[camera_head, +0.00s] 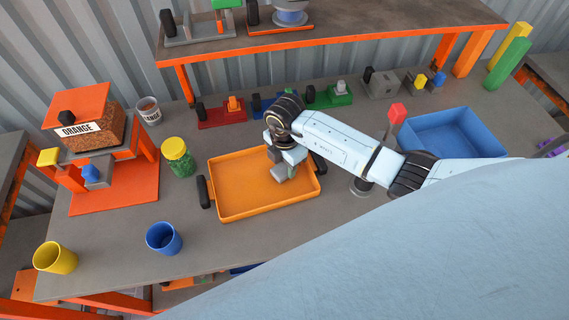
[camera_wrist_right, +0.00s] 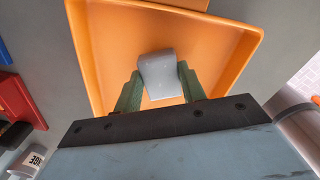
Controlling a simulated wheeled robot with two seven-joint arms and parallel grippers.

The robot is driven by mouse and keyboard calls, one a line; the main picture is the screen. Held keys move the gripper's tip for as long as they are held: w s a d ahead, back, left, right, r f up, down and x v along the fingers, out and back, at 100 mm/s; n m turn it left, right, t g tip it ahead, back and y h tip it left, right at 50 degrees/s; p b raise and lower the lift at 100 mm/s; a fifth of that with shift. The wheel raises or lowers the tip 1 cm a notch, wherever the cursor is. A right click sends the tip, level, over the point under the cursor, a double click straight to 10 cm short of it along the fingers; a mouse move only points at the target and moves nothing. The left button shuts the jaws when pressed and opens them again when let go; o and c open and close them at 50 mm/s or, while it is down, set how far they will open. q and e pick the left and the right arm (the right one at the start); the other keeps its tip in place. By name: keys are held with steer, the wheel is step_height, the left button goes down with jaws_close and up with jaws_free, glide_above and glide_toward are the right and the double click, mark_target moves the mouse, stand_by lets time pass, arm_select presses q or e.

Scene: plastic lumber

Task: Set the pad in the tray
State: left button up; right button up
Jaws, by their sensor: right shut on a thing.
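The pad is a small light grey block (camera_wrist_right: 157,75), seen in the right wrist view between the two green fingers of my right gripper (camera_wrist_right: 159,84). My right gripper (camera_head: 284,166) is shut on the pad, over the right part of the orange tray (camera_head: 240,188) in the head view. The tray is shallow, with black handles at its left and right ends, and its floor looks bare. It also fills much of the right wrist view (camera_wrist_right: 108,45). I cannot tell whether the pad touches the tray floor. My left gripper is not in view.
A green-filled jar (camera_head: 178,158) stands close to the tray's left. A blue cup (camera_head: 163,239) and a yellow cup (camera_head: 55,257) stand at the front left. An orange dispenser (camera_head: 95,140) is further left, and a blue bin (camera_head: 452,134) is at the right.

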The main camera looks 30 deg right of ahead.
mark_target(285, 167)
steer(key=shift+w+f, duration=0.1)
steer(key=shift+f, duration=0.15)
steer(key=shift+f, duration=0.2)
steer(key=o, duration=1)
steer(key=shift+r, duration=0.15)
step_height(285, 167, up, 12)
steer(key=shift+r, duration=0.1)
